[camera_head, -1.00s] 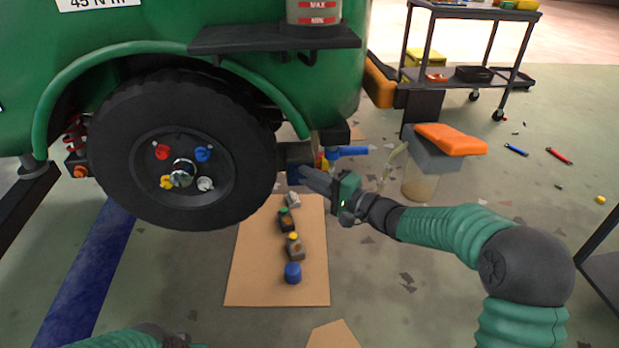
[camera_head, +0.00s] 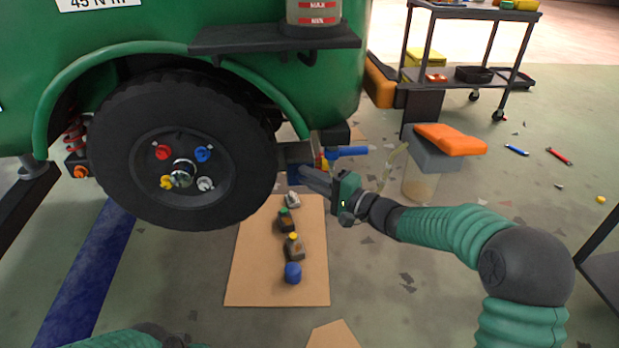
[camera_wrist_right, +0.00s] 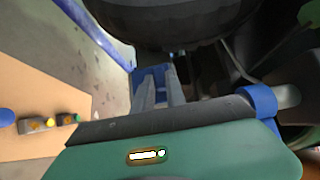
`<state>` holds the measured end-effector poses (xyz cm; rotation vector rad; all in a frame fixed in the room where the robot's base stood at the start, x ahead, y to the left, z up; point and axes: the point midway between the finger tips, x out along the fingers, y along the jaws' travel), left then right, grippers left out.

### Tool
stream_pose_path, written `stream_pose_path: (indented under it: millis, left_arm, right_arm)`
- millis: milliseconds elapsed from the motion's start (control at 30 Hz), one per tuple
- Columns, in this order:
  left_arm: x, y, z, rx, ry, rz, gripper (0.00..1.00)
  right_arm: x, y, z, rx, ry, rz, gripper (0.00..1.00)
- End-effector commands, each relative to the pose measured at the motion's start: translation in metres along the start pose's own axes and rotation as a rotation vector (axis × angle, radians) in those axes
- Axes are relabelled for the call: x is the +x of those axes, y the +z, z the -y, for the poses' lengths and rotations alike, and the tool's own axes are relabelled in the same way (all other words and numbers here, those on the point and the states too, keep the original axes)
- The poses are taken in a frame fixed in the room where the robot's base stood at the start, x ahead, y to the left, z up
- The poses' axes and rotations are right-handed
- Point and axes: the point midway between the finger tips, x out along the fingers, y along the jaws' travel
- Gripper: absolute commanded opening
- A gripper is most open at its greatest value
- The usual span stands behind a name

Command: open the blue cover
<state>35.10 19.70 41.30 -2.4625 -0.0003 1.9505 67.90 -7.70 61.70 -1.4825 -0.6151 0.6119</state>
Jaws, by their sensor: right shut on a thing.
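The dark blue cover (camera_head: 295,172) is under the green vehicle, just right of the wheel, and is partly hidden by my fingers. In the right wrist view the blue cover (camera_wrist_right: 139,78) sits at the ends of my two grey fingers. My right gripper (camera_head: 308,178) reaches in from the right and is shut on the blue cover; it also shows in the right wrist view (camera_wrist_right: 158,86). The cover's exact angle is hard to tell. Part of my left arm shows at the bottom left, but its gripper is out of view.
A blue-handled valve (camera_head: 348,151) is close above my right gripper. The black wheel (camera_head: 115,150) is to its left. A clear container (camera_head: 418,187) under a grey-orange block (camera_head: 450,140) stands to the right.

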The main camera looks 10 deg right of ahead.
Motion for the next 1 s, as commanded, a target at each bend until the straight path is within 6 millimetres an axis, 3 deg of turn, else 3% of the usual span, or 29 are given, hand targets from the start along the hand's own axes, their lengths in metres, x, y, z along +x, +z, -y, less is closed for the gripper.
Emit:
stream_pose_path:
  millis: [533,1000]
  left_arm:
    - [-0.024,-0.006,0.000,0.000,0.000,0.000,0.98]
    - [-0.012,-0.003,0.000,0.000,0.000,0.000,0.98]
  right_arm:
    - [-0.007,0.009,-0.013,-0.123,-0.125,0.003,0.00]
    - [-0.015,0.017,-0.033,-0.357,-0.356,0.005,0.00]
